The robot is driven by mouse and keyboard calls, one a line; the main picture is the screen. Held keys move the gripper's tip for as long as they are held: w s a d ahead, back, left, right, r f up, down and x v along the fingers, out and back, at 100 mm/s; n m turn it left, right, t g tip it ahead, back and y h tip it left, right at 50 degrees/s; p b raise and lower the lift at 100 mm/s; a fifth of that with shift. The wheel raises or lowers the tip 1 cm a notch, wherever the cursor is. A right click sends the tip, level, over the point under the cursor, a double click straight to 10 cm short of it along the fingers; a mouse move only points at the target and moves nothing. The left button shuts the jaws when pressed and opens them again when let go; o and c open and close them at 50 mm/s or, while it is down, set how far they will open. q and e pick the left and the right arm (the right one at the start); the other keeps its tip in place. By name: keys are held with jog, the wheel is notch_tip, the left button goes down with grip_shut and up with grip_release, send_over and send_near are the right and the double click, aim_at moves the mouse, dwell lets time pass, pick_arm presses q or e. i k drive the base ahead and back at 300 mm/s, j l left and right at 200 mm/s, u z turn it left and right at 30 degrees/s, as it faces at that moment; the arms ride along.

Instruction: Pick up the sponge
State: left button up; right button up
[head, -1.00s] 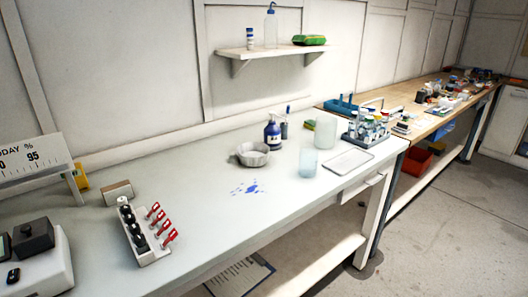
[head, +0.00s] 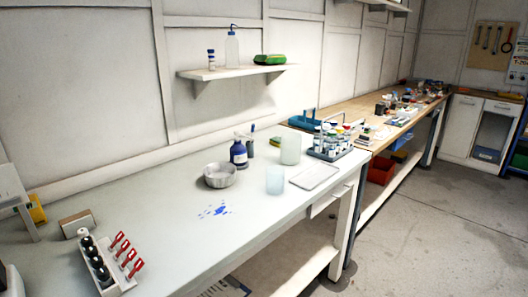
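A green block with a yellowish edge (head: 270,59), which looks like the sponge, lies at the right end of the wall shelf (head: 236,72). It is small in the picture, so its exact form is hard to tell. Neither of my grippers shows in the head view, and nothing is touching the green block.
Below the shelf, the white bench (head: 160,190) holds a grey bowl (head: 220,175), a blue spray bottle (head: 238,153), beakers, a bottle rack (head: 331,142) and blue spill spots (head: 214,210). A wash bottle (head: 232,48) stands left of the green block. Floor is open at right.

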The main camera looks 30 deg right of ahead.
aim_at(276, 141)
jog(key=i+l+u, duration=0.1)
jog(key=l, duration=0.3)
jog(key=i+l+u, duration=0.1)
jog(key=l, duration=0.3)
jog(key=i+l+u, duration=0.1)
jog(key=i+l, duration=0.15)
jog(key=l, duration=0.15)
jog(key=i+l+u, duration=0.1)
jog(key=l, duration=0.35)
jog(key=i+l+u, duration=0.1)
jog(key=l, duration=0.3)
jog(key=i+l+u, duration=0.1)
jog(key=l, duration=0.35)
